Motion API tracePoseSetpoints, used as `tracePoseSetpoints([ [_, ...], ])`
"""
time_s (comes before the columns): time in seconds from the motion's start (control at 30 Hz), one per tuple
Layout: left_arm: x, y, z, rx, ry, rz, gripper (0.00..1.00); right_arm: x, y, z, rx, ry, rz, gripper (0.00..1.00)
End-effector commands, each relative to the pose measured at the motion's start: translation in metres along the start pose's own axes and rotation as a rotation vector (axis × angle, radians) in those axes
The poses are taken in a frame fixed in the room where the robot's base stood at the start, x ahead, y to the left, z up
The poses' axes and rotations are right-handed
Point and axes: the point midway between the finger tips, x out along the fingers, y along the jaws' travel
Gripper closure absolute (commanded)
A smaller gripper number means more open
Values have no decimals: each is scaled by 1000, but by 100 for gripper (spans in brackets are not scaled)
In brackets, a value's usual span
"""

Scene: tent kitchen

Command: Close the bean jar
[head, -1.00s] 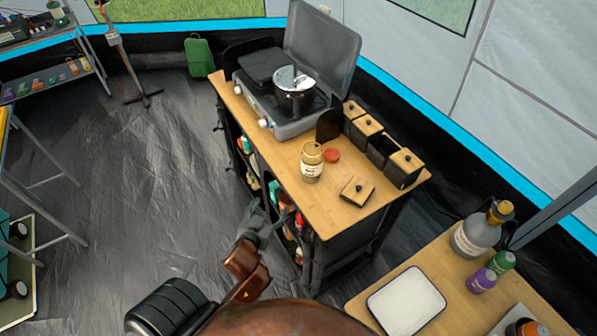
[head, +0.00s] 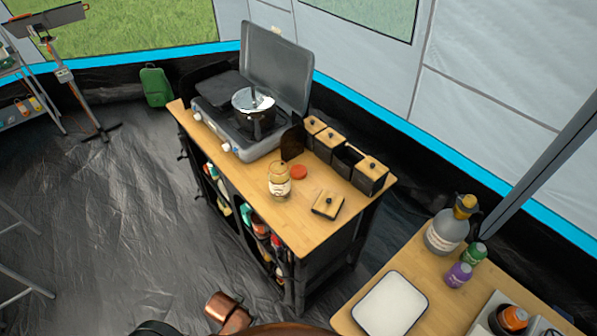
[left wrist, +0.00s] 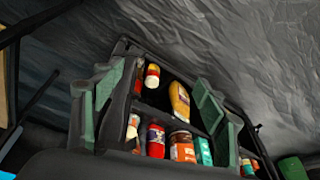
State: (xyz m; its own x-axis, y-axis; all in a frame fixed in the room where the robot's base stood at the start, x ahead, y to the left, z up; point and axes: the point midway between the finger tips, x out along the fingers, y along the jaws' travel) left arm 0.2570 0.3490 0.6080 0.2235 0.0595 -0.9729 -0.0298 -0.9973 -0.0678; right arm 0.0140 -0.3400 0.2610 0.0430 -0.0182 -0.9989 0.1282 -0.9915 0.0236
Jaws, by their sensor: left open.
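A small glass jar with a pale label (head: 279,182) stands upright on the wooden counter of the black cabinet (head: 300,222). A round red lid (head: 299,172) lies on the counter just right of the jar, apart from it. I cannot read the label. My left gripper (left wrist: 155,88) shows in the left wrist view, open and empty, with its fingers apart before the cabinet's shelves of cans and bottles. The head view shows only a brown part of my arm at the bottom edge. My right gripper is not in view.
A camping stove (head: 240,125) with a pot (head: 254,112) stands behind the jar. A second table (head: 432,290) with a white tray (head: 390,304) and bottles is at right.

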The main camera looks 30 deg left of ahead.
Motion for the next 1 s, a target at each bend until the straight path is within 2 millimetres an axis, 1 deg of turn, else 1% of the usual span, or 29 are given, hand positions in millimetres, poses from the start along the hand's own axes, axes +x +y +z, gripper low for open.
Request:
tracePoseSetpoints([
  [0.03,16,2,5,2,-10,3,34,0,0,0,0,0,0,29],
  [0.17,62,8,22,9,-29,10,34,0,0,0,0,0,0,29],
  [0.27,106,14,44,17,-49,17,34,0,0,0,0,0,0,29],
  [0.3,126,17,55,21,-57,20,34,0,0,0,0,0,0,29],
  [0.37,156,21,77,28,-71,25,34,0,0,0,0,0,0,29],
  [0.4,174,24,92,33,-81,28,34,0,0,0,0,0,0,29],
  [0.47,199,28,117,40,-95,33,34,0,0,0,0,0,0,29],
  [0.5,214,31,136,45,-105,36,34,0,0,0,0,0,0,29],
  [0.57,234,34,163,53,-117,41,34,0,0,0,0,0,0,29],
  [0.6,245,36,182,58,-126,43,34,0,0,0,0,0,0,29],
  [0.67,259,38,210,65,-139,47,34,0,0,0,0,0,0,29],
  [0.7,266,39,227,69,-146,49,34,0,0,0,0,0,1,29],
  [0.8,276,40,264,79,-161,53,34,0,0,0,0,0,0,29],
  [0.9,281,41,291,87,-171,55,34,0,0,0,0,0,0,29],
  [1.0,282,40,306,91,-175,57,34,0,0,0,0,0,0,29],
])
